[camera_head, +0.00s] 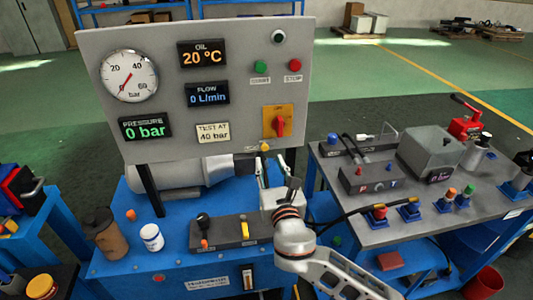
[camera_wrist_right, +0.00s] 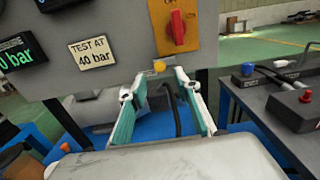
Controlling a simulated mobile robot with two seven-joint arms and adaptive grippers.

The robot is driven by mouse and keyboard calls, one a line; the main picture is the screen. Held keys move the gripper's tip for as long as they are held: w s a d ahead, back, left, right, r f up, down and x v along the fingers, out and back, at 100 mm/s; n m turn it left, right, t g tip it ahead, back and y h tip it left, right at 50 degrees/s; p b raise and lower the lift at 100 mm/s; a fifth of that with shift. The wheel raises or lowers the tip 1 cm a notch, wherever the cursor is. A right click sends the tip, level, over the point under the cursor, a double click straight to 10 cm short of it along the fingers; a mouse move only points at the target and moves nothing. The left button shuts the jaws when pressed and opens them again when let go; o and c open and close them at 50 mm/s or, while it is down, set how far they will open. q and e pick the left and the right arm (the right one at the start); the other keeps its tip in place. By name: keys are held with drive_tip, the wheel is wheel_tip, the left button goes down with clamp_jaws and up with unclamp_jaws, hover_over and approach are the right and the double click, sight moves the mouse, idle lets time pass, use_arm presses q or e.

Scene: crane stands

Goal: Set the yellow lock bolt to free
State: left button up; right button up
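A small yellow knob (camera_head: 265,147) sits at the bottom edge of the grey panel, below the red rotary switch (camera_head: 280,126). It also shows in the right wrist view (camera_wrist_right: 159,66), just beyond my fingertips. A second yellow piece (camera_head: 245,230) stands upright on the dark block on the blue bench. The labels beside both are too small to read, so I cannot tell which is the lock bolt. My right gripper (camera_head: 276,167) is open and empty, its fingers (camera_wrist_right: 154,83) spread below the knob, apparently apart from it. My left gripper is not in view.
The grey panel (camera_head: 190,60) stands over the blue bench (camera_head: 185,255). The dark block (camera_head: 222,233) also carries a black-knobbed lever (camera_head: 203,221). A white jar (camera_head: 151,238) and a brown bottle (camera_head: 106,236) stand left. A side table (camera_head: 400,230) with fittings is at the right.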

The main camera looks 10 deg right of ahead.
sight(265, 149)
drive_tip(key=w, duration=0.6)
drive_tip(key=shift+a, duration=0.2)
